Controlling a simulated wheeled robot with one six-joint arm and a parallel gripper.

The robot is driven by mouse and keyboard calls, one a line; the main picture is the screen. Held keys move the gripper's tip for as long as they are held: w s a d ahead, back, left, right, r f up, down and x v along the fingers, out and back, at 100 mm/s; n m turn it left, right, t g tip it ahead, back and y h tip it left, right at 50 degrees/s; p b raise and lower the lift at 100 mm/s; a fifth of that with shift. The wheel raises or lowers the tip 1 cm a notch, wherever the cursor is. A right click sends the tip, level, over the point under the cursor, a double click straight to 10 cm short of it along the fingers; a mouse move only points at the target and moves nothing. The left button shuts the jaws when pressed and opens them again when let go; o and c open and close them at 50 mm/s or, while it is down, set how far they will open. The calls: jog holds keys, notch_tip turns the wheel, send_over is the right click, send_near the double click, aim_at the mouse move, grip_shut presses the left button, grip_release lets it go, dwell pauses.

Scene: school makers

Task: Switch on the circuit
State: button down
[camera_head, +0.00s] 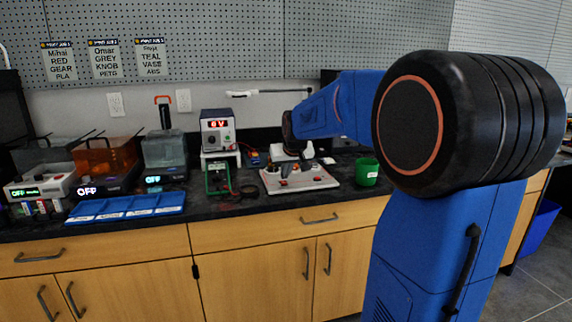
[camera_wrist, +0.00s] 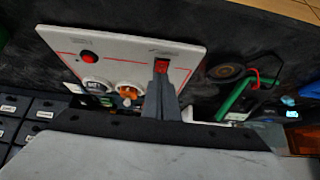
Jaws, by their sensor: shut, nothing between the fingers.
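The circuit board (camera_head: 315,182) is a white panel lying on the dark bench. In the wrist view the board (camera_wrist: 120,42) carries a red round button (camera_wrist: 88,57), a round battery part (camera_wrist: 97,84), an orange part (camera_wrist: 130,91) and a small red switch (camera_wrist: 161,65) near one edge. My gripper (camera_wrist: 162,78) is shut and empty, with its fingertips right at the red switch. Whether they touch it I cannot tell. The fingers hide part of the board.
A power supply (camera_head: 217,128) reading 6 V stands behind a green meter (camera_head: 218,178), left of the board. A green cup (camera_head: 366,171) stands close on the right. A blue tray (camera_head: 126,207) and several machines fill the bench's left side.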

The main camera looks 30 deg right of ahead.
jog(key=shift+f, duration=0.7)
jog(key=shift+s+f, duration=0.1)
jog(key=shift+s+f, duration=0.1)
jog(key=shift+f, duration=0.1)
jog(key=shift+r, duration=0.15)
jog(key=shift+r, duration=0.7)
jog(key=shift+r, duration=0.1)
